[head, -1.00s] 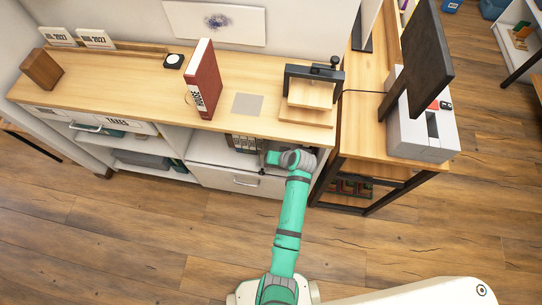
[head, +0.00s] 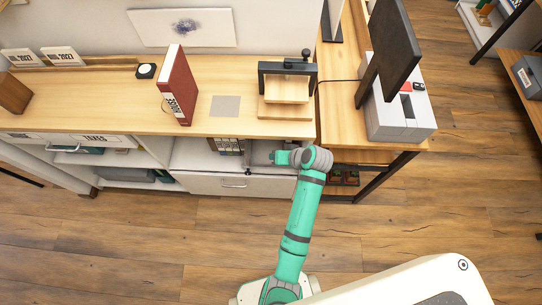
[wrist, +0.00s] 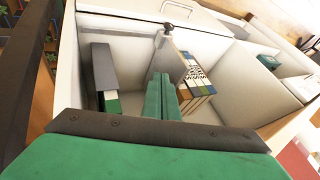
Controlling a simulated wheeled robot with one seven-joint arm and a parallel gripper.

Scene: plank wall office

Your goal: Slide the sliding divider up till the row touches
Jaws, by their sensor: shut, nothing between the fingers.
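The sliding divider (wrist: 170,58) is a thin pale upright panel with a round grey knob at its front top, inside the open cabinet bay. It also shows in the head view (head: 248,157), just right of the row of binders (head: 227,145). The row (wrist: 197,78) has white, blue and dark spines and stands on the divider's far side from my gripper. My gripper (wrist: 162,92) has its green fingers shut and empty inside the bay, on the divider's right in the head view (head: 277,157). Whether row and divider touch is hard to tell.
A dark folder (wrist: 104,70) stands against the bay's other wall. The wooden top (head: 150,112) above carries a red binder (head: 178,87) and a small press (head: 287,90). Bay walls are close around my gripper.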

